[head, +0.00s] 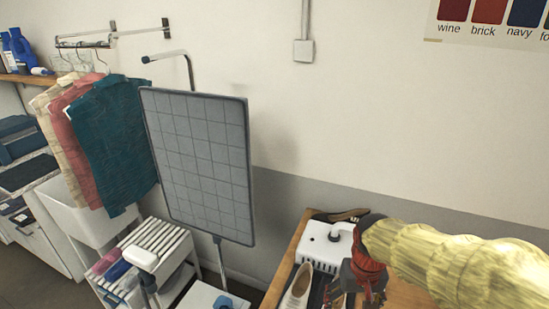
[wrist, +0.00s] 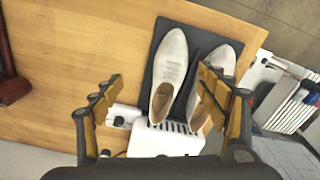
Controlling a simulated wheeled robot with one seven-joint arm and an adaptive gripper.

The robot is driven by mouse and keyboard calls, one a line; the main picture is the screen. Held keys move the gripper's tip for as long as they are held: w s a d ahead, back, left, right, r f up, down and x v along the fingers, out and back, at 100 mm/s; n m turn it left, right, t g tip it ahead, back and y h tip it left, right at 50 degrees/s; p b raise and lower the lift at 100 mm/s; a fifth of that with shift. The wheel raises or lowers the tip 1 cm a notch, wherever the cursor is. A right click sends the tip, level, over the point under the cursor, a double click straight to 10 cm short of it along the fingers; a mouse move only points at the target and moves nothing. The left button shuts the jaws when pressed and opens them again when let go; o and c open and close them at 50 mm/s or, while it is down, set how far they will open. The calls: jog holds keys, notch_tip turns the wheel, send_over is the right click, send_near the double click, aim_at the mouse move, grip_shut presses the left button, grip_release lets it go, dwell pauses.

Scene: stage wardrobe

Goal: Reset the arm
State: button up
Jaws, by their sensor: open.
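My arm, in a yellow cover, reaches in from the right of the head view. My gripper (head: 357,294) points down over the wooden table at the bottom right. In the wrist view my gripper (wrist: 158,82) has its two fingers wide apart, with nothing held between them. Below the fingers, a pair of cream shoes (wrist: 170,65) lies on a dark mat (wrist: 190,20). The right finger overlaps one shoe in the picture; I cannot tell the height between them. One shoe (head: 297,287) also shows in the head view.
A white slotted box (head: 322,248) stands on the wooden table (head: 293,246), close to my gripper. A grey gridded panel (head: 205,160) stands left of the table, near a white slatted rack (head: 160,243) and hanging shirts (head: 110,140).

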jog(key=s+r+n+t, duration=0.1)
jog(key=s+r+t, duration=0.4)
jog(key=s+r, duration=0.6)
jog(key=shift+r, duration=0.95)
jog(key=shift+c, duration=0.4)
dwell(0.5)
